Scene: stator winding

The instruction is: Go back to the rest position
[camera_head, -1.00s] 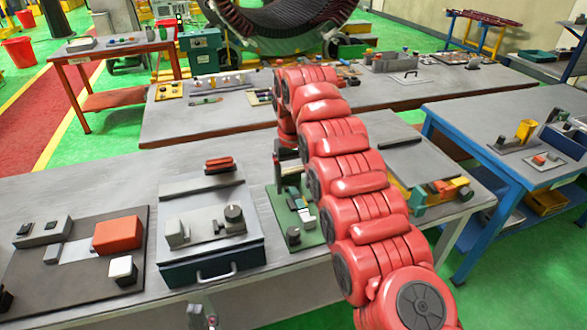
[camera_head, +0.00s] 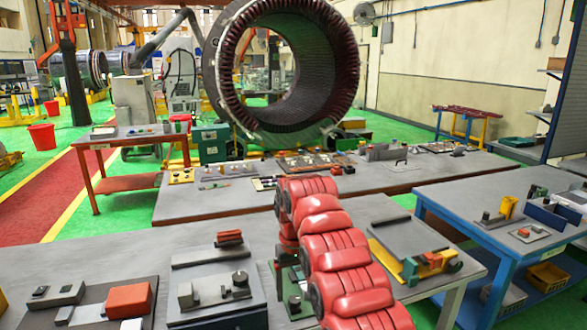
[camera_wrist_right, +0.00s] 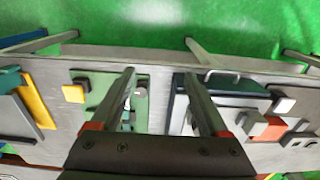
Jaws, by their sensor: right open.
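My right arm (camera_head: 340,245), red and segmented, reaches over the front workbench (camera_head: 130,255) in the head view. Its gripper is largely hidden behind the arm links there. In the right wrist view my right gripper (camera_wrist_right: 160,76) is open, with two long fingers wide apart and nothing between them. It is above the front bench. Below its left finger is a green board with small parts (camera_wrist_right: 105,92). Near its right finger is a dark case with a handle (camera_wrist_right: 221,80). My left gripper is in neither current view.
An orange block (camera_head: 129,299) sits on a dark plate at the front left. A long middle bench (camera_head: 230,200) with tools stands behind. A blue-framed table (camera_head: 450,200) is at right. A large stator ring (camera_head: 220,75) stands behind the benches. Green floor shows between them.

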